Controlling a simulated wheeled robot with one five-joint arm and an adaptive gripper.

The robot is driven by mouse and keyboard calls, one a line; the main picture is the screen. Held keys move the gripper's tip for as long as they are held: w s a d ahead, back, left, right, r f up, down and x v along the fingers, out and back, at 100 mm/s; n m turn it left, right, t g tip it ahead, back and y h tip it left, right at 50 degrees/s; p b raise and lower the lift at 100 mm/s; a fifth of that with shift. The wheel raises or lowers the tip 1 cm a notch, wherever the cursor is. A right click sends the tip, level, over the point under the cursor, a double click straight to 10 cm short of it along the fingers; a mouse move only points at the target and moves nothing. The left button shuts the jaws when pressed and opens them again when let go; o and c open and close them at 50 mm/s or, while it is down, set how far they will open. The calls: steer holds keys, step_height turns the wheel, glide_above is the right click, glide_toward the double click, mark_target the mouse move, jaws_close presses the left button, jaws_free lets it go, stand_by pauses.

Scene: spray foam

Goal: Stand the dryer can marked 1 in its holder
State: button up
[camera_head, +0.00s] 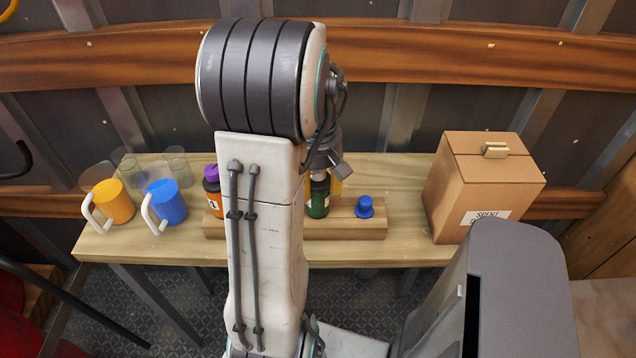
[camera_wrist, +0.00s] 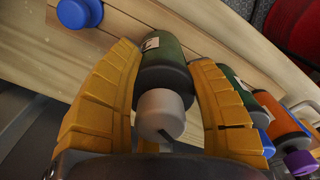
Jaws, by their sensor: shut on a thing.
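A green can (camera_wrist: 165,62) with a pale grey cap (camera_wrist: 160,113) is between the two yellow fingers of my gripper (camera_wrist: 163,75), which is shut on it. A white label (camera_wrist: 151,43) on this can is too small to read. In the head view the green can (camera_head: 318,198) looks upright at the wooden holder (camera_head: 345,229), left of a blue knob-like piece (camera_head: 364,207). My arm hides most of my gripper and part of the holder there. I cannot tell whether the can's base is fully seated.
An orange can (camera_head: 213,196) with a purple cap stands in the holder's left part. Another green can (camera_wrist: 240,92) with a blue cap is close beside my right finger. Blue (camera_head: 165,201) and orange (camera_head: 113,201) mugs stand left; a cardboard box (camera_head: 478,190) stands right.

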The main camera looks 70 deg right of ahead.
steer(key=o, duration=1.3)
step_height(320, 180, up, 12)
steer(key=shift+r, duration=0.1)
stand_by(0.3)
